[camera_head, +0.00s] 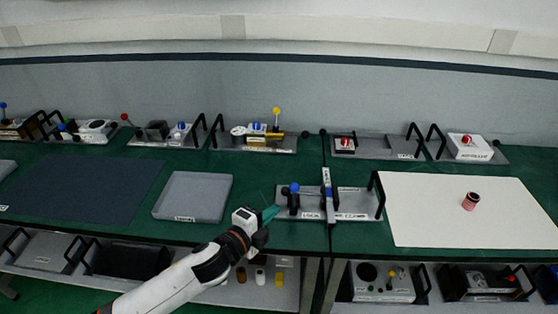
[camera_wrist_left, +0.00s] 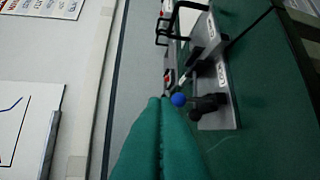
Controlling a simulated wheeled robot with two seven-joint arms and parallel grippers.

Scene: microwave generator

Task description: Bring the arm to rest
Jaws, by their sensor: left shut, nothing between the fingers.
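My left arm comes in from the lower left in the head view. My left gripper (camera_head: 270,214) has green fingers and is shut and empty. Its tips are just left of a grey tray fixture (camera_head: 355,204) with a blue ball knob (camera_head: 294,187) on it. In the left wrist view the two green fingers (camera_wrist_left: 160,110) lie together with nothing between them, and the blue ball knob (camera_wrist_left: 178,99) shows just past their tips. I cannot tell whether the fingers touch the fixture. My right gripper is not in view.
An empty grey tray (camera_head: 193,197) lies left of the gripper, beside a dark mat (camera_head: 85,188). A white board (camera_head: 455,212) carries a small red-and-black cylinder (camera_head: 470,201). Several handled fixtures stand along the back. A shelf (camera_head: 250,290) below the bench holds more items.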

